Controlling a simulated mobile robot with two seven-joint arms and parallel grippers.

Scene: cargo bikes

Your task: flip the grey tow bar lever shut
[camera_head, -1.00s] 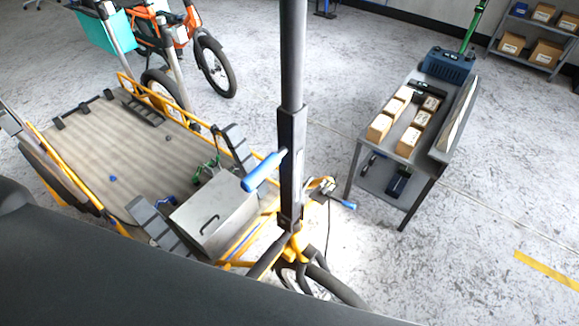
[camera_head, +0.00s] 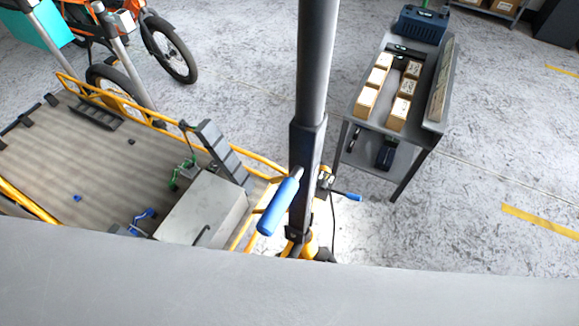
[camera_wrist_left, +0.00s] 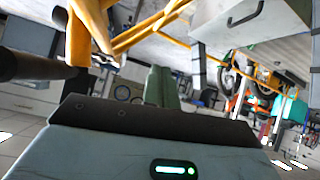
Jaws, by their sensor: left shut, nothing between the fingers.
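I cannot make out the grey tow bar lever for certain in either view. In the left wrist view, my left gripper (camera_wrist_left: 162,72) is shut, its grey-green fingers together with nothing between them. A yellow frame tube (camera_wrist_left: 88,22) passes beyond the fingers at upper left, and a dark round bar (camera_wrist_left: 30,68) comes in from the left edge. I cannot tell whether the fingers touch anything. The head view shows the cargo bike's yellow frame (camera_head: 262,160) beside a tall dark post (camera_head: 314,80). Neither gripper shows there.
A blue-gripped handlebar (camera_head: 279,205) sticks out by the post. The cargo bed (camera_head: 55,150) holds a grey box (camera_head: 205,205). A grey cart (camera_head: 432,135) with several cartons stands at right. Open floor (camera_head: 500,150) lies right of the cart. A broad grey surface, probably my arm, hides the bottom.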

